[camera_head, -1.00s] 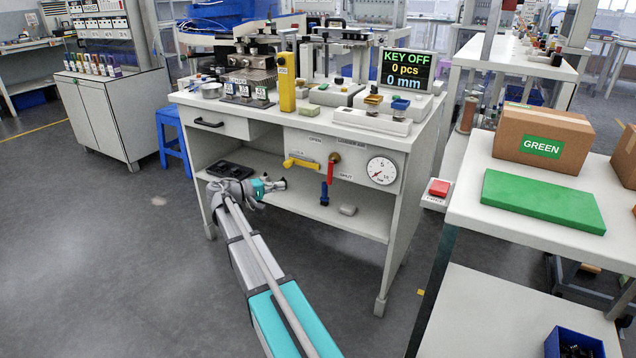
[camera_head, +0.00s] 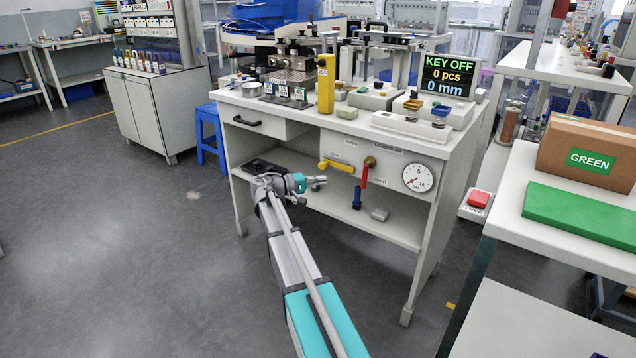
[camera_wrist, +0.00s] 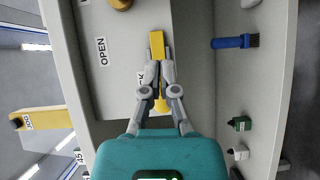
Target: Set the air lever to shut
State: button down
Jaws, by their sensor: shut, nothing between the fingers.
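On the front panel (camera_head: 395,158) of the bench, a red lever (camera_head: 364,176) hangs down from a brass fitting (camera_head: 370,162), near the SHUT label. A yellow lever (camera_head: 338,166) lies nearly level to its left, beside the LOCK label; it also shows in the wrist view (camera_wrist: 157,45). I cannot tell for sure which is the air lever. My gripper (camera_head: 321,183) is shut and empty, below and left of the yellow lever in the head view. In the wrist view my fingertips (camera_wrist: 153,68) overlap the yellow lever and hide its middle; contact is unclear. The red lever is not visible there.
A blue brush (camera_head: 357,197) and a grey block (camera_head: 379,214) are near the lower shelf (camera_head: 330,208). A round gauge (camera_head: 418,177) is right of the levers. An OPEN label (camera_wrist: 101,51) is on the panel. A display (camera_head: 449,75) reads KEY OFF.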

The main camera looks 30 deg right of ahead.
aim_at(366, 176)
jog(key=shift+s+d+f+b, duration=0.1)
jog(key=shift+s+d, duration=0.7)
jog(key=shift+d, duration=0.8)
jog(key=shift+s+d+f+b, duration=0.1)
jog(key=shift+s+d, duration=0.7)
jog(key=shift+d, duration=0.85)
jog(key=shift+s+d+f+b, duration=0.1)
jog(key=shift+s+d, duration=0.7)
jog(key=shift+d, duration=0.8)
